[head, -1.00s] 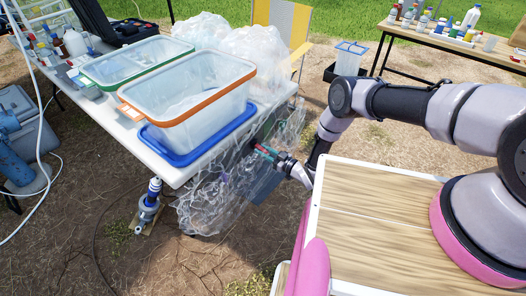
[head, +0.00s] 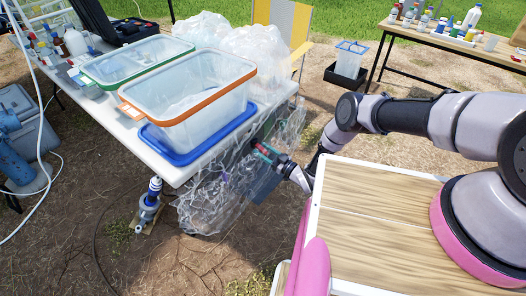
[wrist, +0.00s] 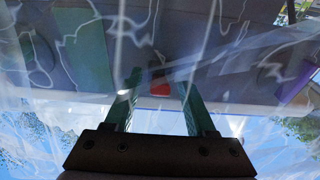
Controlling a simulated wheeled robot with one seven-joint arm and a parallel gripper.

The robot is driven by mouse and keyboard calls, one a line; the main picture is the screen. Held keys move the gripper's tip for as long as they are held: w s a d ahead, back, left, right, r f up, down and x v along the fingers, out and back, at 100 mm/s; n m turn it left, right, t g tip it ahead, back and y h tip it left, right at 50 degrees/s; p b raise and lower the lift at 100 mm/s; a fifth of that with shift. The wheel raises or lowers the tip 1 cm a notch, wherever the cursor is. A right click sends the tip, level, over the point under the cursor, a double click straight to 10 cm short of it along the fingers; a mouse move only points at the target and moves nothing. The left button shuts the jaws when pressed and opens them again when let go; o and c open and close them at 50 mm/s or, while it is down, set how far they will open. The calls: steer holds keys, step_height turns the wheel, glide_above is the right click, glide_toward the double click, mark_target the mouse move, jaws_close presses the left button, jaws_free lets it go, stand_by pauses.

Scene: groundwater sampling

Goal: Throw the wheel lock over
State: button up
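My gripper (head: 262,152) reaches low at the near right end of the white folding table (head: 165,176), against clear crumpled plastic sheeting (head: 215,195) that hangs there. In the wrist view my gripper (wrist: 161,78) has two teal fingers standing apart, with a gap between them. A small red piece (wrist: 160,88) shows in that gap, ahead of the fingers. I cannot tell whether it is the wheel lock, or whether a finger touches it. Glare and clear film blur what lies around it. No wheel can be made out in either view.
A wood-topped surface (head: 370,215) lies under my arm. Bare soil lies in front.

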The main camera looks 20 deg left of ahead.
steer(key=v, duration=1)
steer(key=shift+s+d, duration=0.2)
steer(key=shift+d, duration=0.15)
steer(key=shift+g+h, duration=0.3)
steer(key=shift+h, duration=0.5)
steer(key=x, duration=0.3)
steer(key=r+x, duration=0.1)
steer(key=x, duration=0.5)
steer(key=shift+w+a+r, duration=0.2)
steer(key=shift+a, duration=0.15)
steer(key=shift+c, duration=0.3)
